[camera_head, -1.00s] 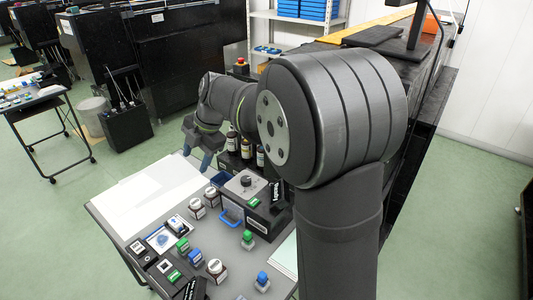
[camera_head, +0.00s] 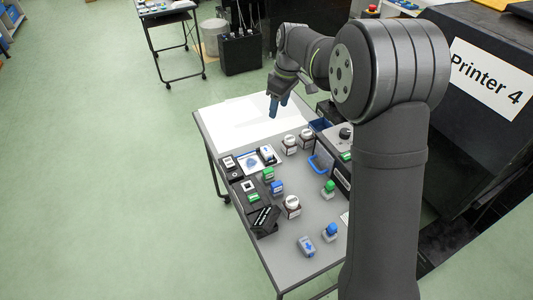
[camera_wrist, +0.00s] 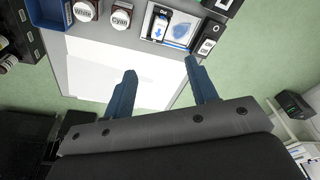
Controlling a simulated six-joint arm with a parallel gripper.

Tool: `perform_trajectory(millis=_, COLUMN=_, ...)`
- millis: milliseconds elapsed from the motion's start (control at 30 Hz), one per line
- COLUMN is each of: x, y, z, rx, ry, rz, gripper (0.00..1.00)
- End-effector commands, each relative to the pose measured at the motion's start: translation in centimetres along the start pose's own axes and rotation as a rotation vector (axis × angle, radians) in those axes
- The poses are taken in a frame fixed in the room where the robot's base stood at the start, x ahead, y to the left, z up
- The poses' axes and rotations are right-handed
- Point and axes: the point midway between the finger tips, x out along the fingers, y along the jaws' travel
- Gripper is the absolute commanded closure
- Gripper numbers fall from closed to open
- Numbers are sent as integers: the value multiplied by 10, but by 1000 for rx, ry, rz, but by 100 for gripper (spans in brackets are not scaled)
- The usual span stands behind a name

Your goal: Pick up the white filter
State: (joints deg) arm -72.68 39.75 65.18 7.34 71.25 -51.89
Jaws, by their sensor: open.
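My gripper (camera_head: 278,104) is open and empty above the white sheet area at the table's far end. Its two blue fingers are spread apart in the wrist view (camera_wrist: 160,68). Beyond them a jar labelled "White" (camera_wrist: 84,10) stands next to a jar labelled "Cyan" (camera_wrist: 121,16). Two white-capped jars (camera_head: 289,143) (camera_head: 305,136) stand side by side in the head view, apart from the gripper. A white sheet (camera_head: 240,122) lies flat on the table and also shows in the wrist view (camera_wrist: 100,78). I cannot tell which thing is the white filter.
The grey table (camera_head: 315,214) holds several small stamps, a third capped jar (camera_head: 292,206) and a black tray (camera_head: 264,220). A dark box with a knob (camera_head: 345,133) stands at the right. The Printer 4 machine (camera_head: 480,85) is further right. The white sheet's top is clear.

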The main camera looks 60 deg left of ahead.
Motion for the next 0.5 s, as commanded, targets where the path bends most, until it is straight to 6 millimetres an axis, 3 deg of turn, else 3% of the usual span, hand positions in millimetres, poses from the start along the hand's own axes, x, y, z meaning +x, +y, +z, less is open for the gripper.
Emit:
perform_trajectory(millis=300, x=39, y=-4, z=-33, rx=452, ry=-107, rz=44, gripper=47)
perform_trajectory(millis=500, x=49, y=-5, z=-39, rx=560, ry=-127, rz=64, gripper=47)
